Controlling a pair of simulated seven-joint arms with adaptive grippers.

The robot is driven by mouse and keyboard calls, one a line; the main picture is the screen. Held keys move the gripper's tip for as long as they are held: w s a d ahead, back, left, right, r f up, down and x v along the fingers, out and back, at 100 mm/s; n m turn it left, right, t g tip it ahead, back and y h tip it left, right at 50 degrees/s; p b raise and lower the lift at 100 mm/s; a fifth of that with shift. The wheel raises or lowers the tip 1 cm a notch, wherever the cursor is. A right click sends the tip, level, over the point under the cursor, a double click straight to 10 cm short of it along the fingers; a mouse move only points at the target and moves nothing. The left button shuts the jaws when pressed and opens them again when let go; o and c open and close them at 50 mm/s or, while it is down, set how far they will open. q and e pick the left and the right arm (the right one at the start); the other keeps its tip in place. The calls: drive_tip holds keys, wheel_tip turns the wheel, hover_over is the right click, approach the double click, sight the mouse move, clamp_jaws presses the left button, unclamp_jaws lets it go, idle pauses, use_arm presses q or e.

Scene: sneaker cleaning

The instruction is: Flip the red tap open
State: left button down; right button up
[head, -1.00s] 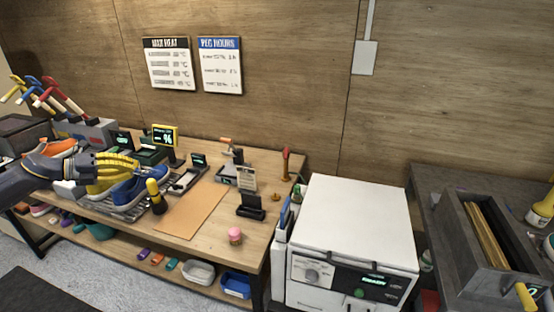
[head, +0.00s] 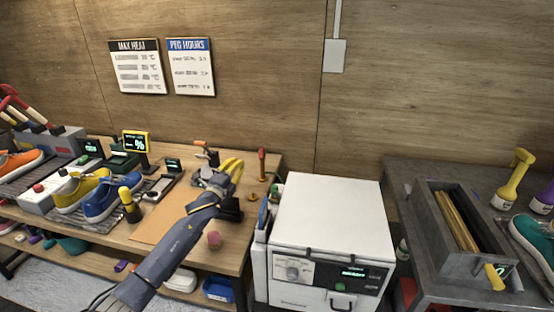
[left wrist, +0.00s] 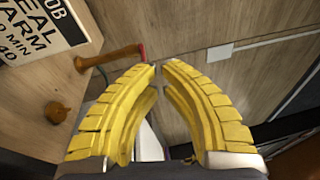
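The red tap (head: 262,163) stands upright at the back right of the wooden bench, its upper part red. In the left wrist view a brown pipe-like piece (left wrist: 108,57) with a red end shows left of my fingertips; it appears to be the tap. My left gripper (head: 236,163) is raised over the bench's right part, just left of the tap and apart from it. In the left wrist view its yellow fingers (left wrist: 160,67) curve together, tips nearly meeting, with nothing between them. My right gripper is out of view.
A brass knob (head: 253,198) sits in front of the tap. A printed card (left wrist: 40,30) is close by. A white machine (head: 330,220) stands right of the bench. A pink jar (head: 214,240) is near the front edge. Yellow and blue sneakers (head: 100,200) rest at left.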

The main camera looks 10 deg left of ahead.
use_arm(q)
drive_tip(key=n+g, duration=0.1)
drive_tip(key=n, duration=0.1)
approach(262, 153)
drive_tip(key=s+d, duration=0.2)
drive_tip(key=d, duration=0.2)
drive_tip(key=w+d, duration=0.1)
drive_tip(key=w, duration=0.8)
drive_tip(key=shift+w+y, duration=0.15)
drive_tip(key=shift+y, duration=0.25)
drive_tip(key=shift+d, duration=0.1)
drive_tip(key=shift+s+a, duration=0.55)
drive_tip(key=shift+a, duration=0.3)
